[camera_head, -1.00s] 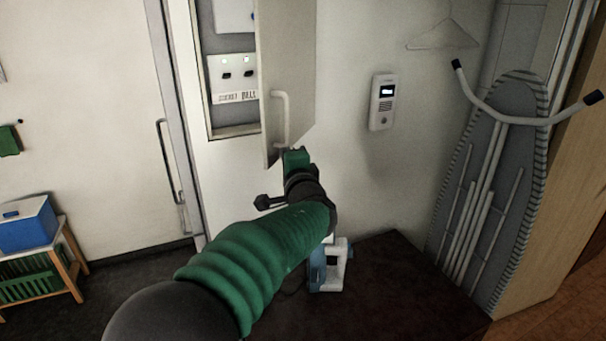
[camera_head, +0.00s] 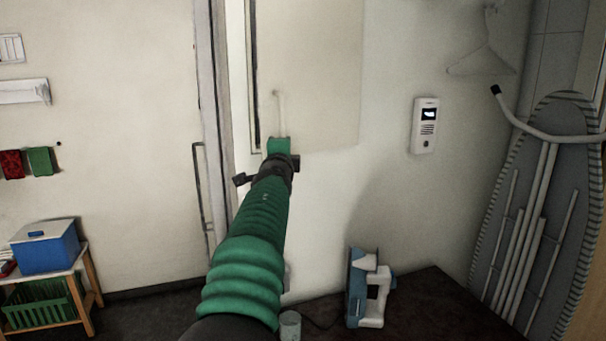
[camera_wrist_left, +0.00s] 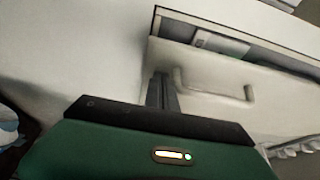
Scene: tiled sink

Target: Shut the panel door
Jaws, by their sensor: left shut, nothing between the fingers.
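The panel door (camera_head: 315,75) is a flat pale door on the wall box, with a pale bar handle (camera_head: 279,112) near its left edge. In the head view it covers most of the box; only a narrow strip of the box frame (camera_head: 249,60) shows at its left. In the left wrist view the door (camera_wrist_left: 205,75) stands ajar, with a gap into the box (camera_wrist_left: 225,44). My left gripper (camera_head: 278,146) is shut and empty at the door's lower left corner, beside the handle (camera_wrist_left: 215,95), not around it. Contact with the door is unclear. My right gripper is out of view.
A white intercom (camera_head: 424,125) hangs on the wall to the right. An iron (camera_head: 368,290) and a glass (camera_head: 290,327) stand on the dark surface (camera_head: 435,305) below. An ironing board (camera_head: 530,200) leans at the right. A tall door handle (camera_head: 203,190) is left of my arm.

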